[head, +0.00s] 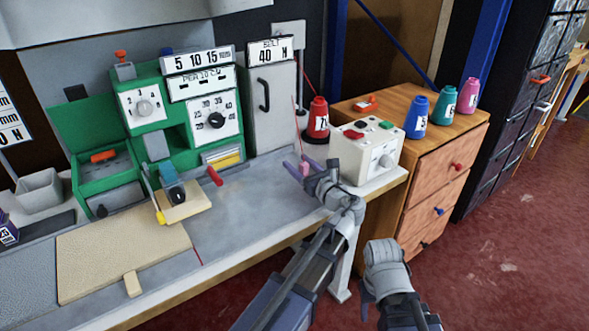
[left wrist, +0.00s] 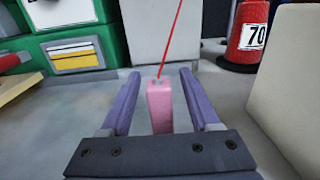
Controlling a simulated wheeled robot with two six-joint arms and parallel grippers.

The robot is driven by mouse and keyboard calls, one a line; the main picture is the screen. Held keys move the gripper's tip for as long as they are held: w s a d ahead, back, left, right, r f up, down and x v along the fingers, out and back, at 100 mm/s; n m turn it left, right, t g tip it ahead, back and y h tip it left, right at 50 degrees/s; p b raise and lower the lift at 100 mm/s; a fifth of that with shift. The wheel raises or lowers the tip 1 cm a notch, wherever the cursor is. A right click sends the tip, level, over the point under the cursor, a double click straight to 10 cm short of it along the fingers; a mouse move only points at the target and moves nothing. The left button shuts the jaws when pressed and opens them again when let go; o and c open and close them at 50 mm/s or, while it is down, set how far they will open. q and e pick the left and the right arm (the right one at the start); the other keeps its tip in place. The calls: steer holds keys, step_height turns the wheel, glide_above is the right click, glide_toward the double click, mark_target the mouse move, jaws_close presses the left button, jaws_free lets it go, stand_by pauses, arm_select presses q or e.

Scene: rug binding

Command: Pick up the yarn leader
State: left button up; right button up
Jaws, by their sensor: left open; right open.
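The yarn leader appears as a pink block-shaped tab (left wrist: 160,108) standing on the grey worktop, with a thin red yarn rising from its top in the left wrist view. In the head view it is a small pink patch (head: 304,169), partly hidden by my gripper. My left gripper (head: 300,165) is open, its purple fingers on either side of the pink tab. In the left wrist view, the left gripper (left wrist: 164,88) shows a gap on each side of the tab. Only links of my right arm show at the lower right of the head view; its fingers do not show.
A white control box (head: 365,158) stands close to the right of my left gripper. A red cone marked 70 (left wrist: 246,38) is behind it. A green machine (head: 160,130) stands left, with a beige board (head: 120,250) in front. Bare worktop (head: 250,205) lies between.

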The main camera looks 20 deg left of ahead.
arm_select(q)
steer(key=shift+w+a, duration=0.25)
steer(key=shift+a, duration=0.05)
steer(key=shift+s+d, duration=0.1)
steer(key=shift+d, duration=0.05)
jaws_close()
